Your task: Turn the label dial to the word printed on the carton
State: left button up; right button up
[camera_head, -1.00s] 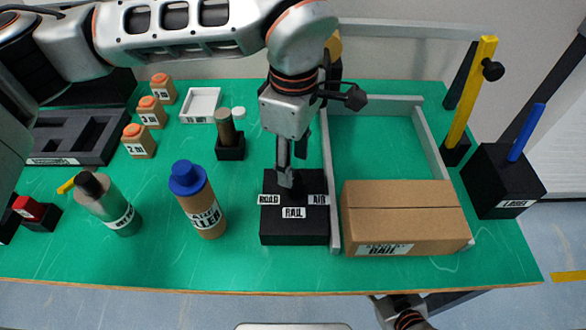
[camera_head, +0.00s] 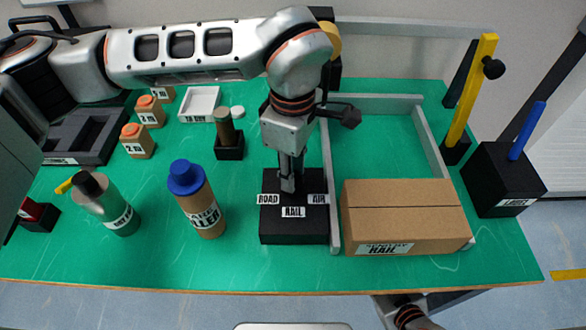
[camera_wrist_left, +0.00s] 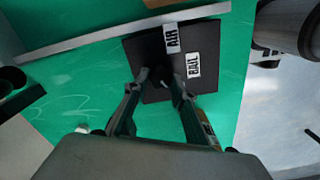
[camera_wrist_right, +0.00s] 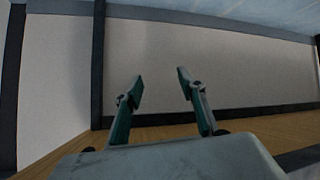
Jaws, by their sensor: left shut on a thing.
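The label dial is a black box (camera_head: 293,230) with white tags ROAD, RAIL and AIR on its top; it also shows in the left wrist view (camera_wrist_left: 205,50). My left gripper (camera_head: 287,187) points straight down at the middle of the box top, shut on the dial's knob, which its fingers mostly hide. In the left wrist view its fingertips (camera_wrist_left: 160,76) sit on either side of the dark knob. I cannot tell which word the knob points to. The brown carton (camera_head: 405,210) lies right of the box, with RAIL printed on its front label. My right gripper (camera_wrist_right: 160,82) is open and empty.
A grey rail (camera_head: 330,190) runs between the dial box and the carton. Left stand a blue-capped bottle (camera_head: 205,212), a grey-green bottle (camera_head: 115,212) and a small black stand (camera_head: 230,148). A black LABEL box (camera_head: 497,180) with a blue lever is at right.

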pick_arm(q)
jog(key=n+p, duration=0.1)
jog(key=n, duration=0.4)
jog(key=shift+r+n, duration=0.1)
jog(key=shift+n, duration=0.3)
jog(key=n, duration=0.5)
jog(key=shift+n+p, duration=0.35)
jog(key=shift+n, duration=0.05)
jog(key=o, duration=1.1)
